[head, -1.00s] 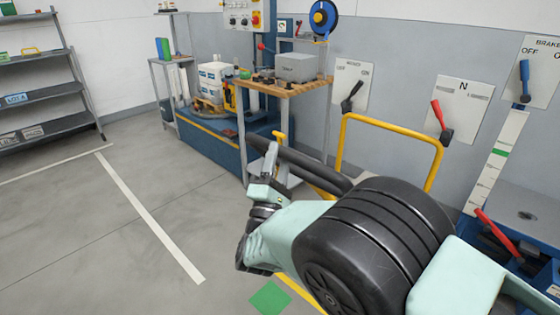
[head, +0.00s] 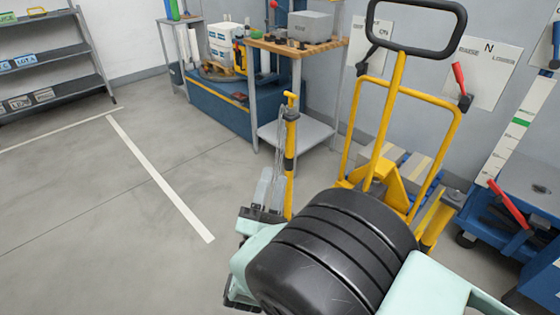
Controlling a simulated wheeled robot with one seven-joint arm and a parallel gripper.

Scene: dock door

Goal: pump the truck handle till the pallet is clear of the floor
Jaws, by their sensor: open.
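The truck handle is a black loop (head: 374,28) on a yellow shaft, standing nearly upright at upper right in the head view. The shaft rises from the yellow pallet truck (head: 400,190), which is partly hidden behind my arm. Tan and grey slats (head: 405,160) show behind the truck's hoop frame; I cannot tell whether they are the pallet or how high it sits. My gripper (head: 268,185) is open and empty, left of the truck and below the handle loop, well apart from it. It appears beside a slim yellow post (head: 291,145) with black bands.
A wooden-topped bench (head: 290,48) stands behind. A blue platform (head: 220,107) carries a small loaded pallet (head: 222,70). A red lever (head: 508,204) on blue equipment is at right. Grey shelves (head: 50,65) stand at far left. The floor at left is clear.

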